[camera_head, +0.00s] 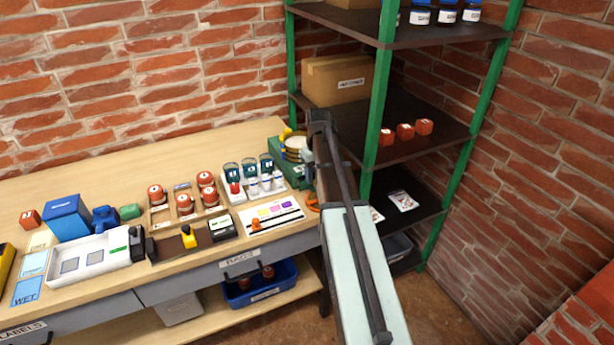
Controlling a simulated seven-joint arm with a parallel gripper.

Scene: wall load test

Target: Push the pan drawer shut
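A green device (280,173) with a round pale pan (296,143) on top stands at the right end of the wooden bench. Its right side is hidden behind my arm. No part is marked as the pan drawer, and I cannot tell whether a drawer there is open. My gripper (309,170) is at the device's right side, small and partly hidden by my own arm links. I cannot tell whether it touches the device or whether its fingers are open. An orange part (312,202) shows just below it, at the bench edge.
A rack of labelled vials (253,181), a white card (271,217) and a wooden tray of red-brown jars (185,204) crowd the bench left of the device. A drawer labelled BAGS (240,263) is under the bench top. A green-post shelf (380,100) stands close on the right.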

